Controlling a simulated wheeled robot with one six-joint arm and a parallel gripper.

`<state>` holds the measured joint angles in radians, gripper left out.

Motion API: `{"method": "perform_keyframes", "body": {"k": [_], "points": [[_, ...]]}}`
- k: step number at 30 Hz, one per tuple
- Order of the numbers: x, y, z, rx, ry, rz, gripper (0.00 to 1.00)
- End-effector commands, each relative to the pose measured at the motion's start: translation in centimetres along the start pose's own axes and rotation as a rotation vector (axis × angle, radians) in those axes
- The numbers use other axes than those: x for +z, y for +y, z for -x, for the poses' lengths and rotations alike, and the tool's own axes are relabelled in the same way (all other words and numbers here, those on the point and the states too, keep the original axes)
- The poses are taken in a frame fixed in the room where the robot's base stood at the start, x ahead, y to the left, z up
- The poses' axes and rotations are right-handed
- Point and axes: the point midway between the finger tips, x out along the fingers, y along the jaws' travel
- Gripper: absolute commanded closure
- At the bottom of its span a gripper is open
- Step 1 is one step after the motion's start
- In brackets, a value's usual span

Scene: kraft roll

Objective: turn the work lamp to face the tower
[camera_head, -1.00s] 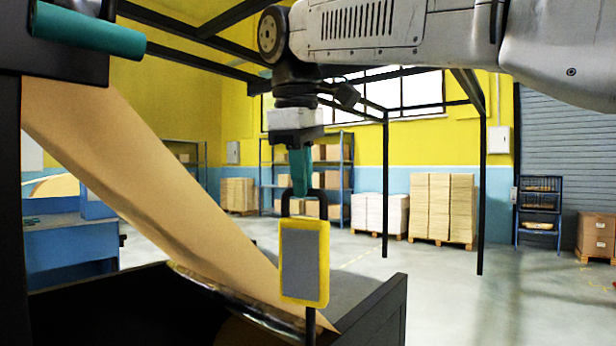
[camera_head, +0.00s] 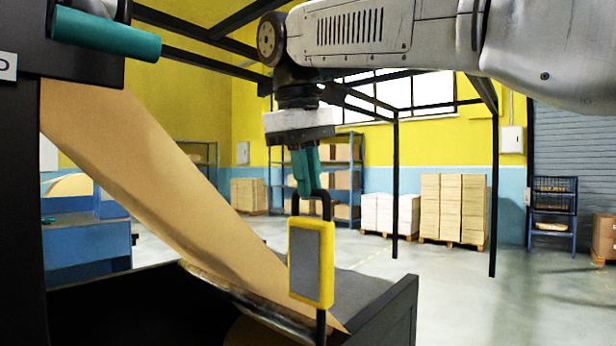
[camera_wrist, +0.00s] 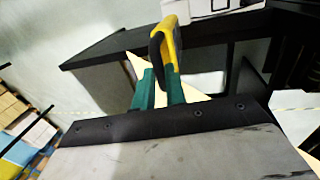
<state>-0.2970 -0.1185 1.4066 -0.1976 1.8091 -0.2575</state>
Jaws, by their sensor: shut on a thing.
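The work lamp (camera_head: 311,264) is a yellow-framed block with a grey panel and a black loop handle on top. It stands on a thin black post at the edge of a dark machine bed. My gripper (camera_head: 307,183) has green fingers and is shut on the handle from above. In the wrist view the lamp (camera_wrist: 170,36) shows as a yellow and black edge beyond my green fingers (camera_wrist: 160,82). A tall dark machine upright (camera_head: 22,190) stands at the left; I cannot tell whether it is the tower. The grey panel faces roughly toward the head camera.
A brown paper sheet (camera_head: 130,165) slopes from the upright down to the bed, close left of the lamp. The bed's dark side wall (camera_head: 385,318) is just right of it. Pallets of boxes (camera_head: 453,208) and a blue rack (camera_head: 553,212) stand far back. Open floor lies right.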

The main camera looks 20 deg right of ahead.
Motion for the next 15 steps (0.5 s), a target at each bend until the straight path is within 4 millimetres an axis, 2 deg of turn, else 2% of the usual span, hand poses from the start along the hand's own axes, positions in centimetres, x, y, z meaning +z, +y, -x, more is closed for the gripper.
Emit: {"method": "perform_keyframes", "body": {"k": [3,4,6,15], "points": [[-0.06,0.03,0.08,0.001,0.004,-0.001,1.0],[-0.06,0.02,0.08,0.001,0.004,-0.001,0.79],[-0.05,0.02,0.07,0.001,0.004,0.0,0.66],[-0.04,0.05,0.25,0.001,0.003,0.0,0.66]]}}
